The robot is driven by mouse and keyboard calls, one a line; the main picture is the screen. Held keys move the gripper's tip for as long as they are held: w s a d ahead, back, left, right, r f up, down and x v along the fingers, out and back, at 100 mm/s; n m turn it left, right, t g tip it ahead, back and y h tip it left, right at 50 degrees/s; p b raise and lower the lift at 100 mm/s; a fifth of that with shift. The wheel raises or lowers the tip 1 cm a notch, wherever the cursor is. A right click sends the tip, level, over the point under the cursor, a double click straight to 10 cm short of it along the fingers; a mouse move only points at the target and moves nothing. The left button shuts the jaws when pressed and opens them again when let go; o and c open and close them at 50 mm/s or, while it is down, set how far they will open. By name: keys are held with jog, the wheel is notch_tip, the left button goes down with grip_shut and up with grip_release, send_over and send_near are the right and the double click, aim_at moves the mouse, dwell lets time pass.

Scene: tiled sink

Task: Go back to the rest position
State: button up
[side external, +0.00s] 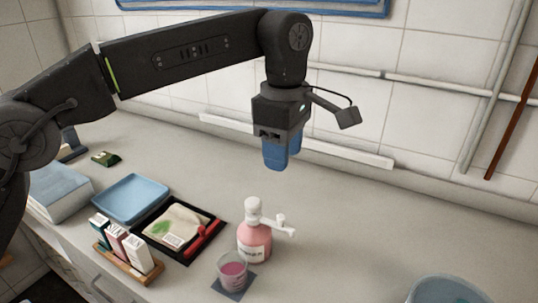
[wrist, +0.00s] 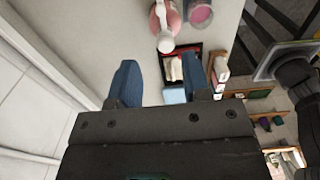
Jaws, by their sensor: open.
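My gripper (side external: 279,160) hangs above the counter, behind the pink bottle, with its blue fingers pointing down. In the wrist view its two blue fingers (wrist: 160,84) stand apart with nothing between them that touches both. The gripper is open and empty. My arm stretches across from the left, well above the counter.
A pink pump bottle (side external: 254,241) and a cup of pink liquid (side external: 232,270) on a dark square stand at the front middle. A black tray (side external: 218,238), blue tray (side external: 131,198) and rack of small boxes (side external: 130,262) lie left. A blue bowl (side external: 447,291) is front right. The tiled wall is behind.

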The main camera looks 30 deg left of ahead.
jog(key=s+a+r+m+t, duration=0.2)
jog(key=s+a+m, duration=0.3)
jog(key=a, duration=0.3)
jog(key=s+a+r+m+t, duration=0.15)
jog(key=s+a+m, duration=0.3)
jog(key=a, duration=0.45)
jog(key=s+a+f+m+t, duration=0.1)
jog(key=s+a+f+m, duration=0.3)
jog(key=s, duration=0.3)
jog(key=s+a+f+m+t, duration=0.1)
jog(key=s+a+f+m, duration=0.3)
jog(key=s, duration=0.3)
jog(key=shift+f+m, duration=0.35)
jog(key=shift+f, duration=0.55)
